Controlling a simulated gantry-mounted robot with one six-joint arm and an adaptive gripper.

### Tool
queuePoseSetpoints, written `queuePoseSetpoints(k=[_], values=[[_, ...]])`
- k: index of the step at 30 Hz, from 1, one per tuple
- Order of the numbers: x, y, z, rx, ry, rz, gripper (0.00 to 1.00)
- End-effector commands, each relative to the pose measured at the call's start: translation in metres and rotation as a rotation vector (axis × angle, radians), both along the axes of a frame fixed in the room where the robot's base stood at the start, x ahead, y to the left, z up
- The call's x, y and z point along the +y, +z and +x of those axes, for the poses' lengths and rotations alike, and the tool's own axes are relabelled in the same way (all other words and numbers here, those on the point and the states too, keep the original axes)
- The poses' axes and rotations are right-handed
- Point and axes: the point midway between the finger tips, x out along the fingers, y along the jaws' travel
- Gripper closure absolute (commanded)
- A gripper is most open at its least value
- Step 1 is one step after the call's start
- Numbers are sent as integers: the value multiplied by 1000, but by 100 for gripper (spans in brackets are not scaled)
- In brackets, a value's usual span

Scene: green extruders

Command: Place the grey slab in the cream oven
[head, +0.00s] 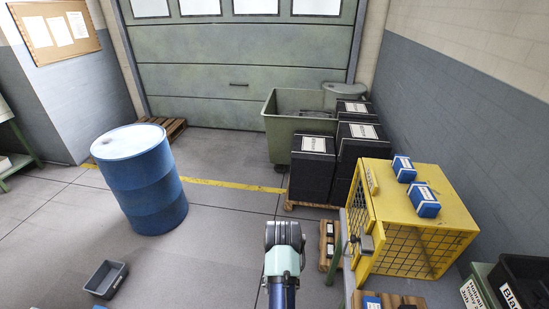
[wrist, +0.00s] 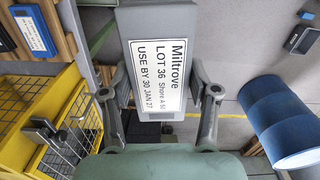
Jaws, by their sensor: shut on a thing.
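The grey slab (wrist: 158,22) is in the wrist view, a flat grey piece with a white label reading "Miltrove LOT 36" and "USE BY 30 JAN 27". My gripper (wrist: 160,88) is shut on the slab, with one finger at each side edge. The slab's upper end runs out of the wrist picture. In the head view only part of my arm shows at the bottom centre; the slab and fingers cannot be made out there. I do not see a cream oven in either view.
A yellow mesh cage (head: 420,210) with blue boxes on top stands at the right. Black boxes (head: 312,168) on a pallet and a green-grey bin (head: 285,105) are behind. A blue drum (head: 140,180) and a small grey bin (head: 106,279) stand left. Floor between is clear.

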Motion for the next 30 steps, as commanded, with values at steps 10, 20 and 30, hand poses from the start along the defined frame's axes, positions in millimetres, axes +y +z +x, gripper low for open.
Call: queuePoseSetpoints(k=[10,20,30], values=[[20,37,2,-1,75,0,94],[20,114,2,-2,73,0,94],[20,146,2,-1,73,0,94]])
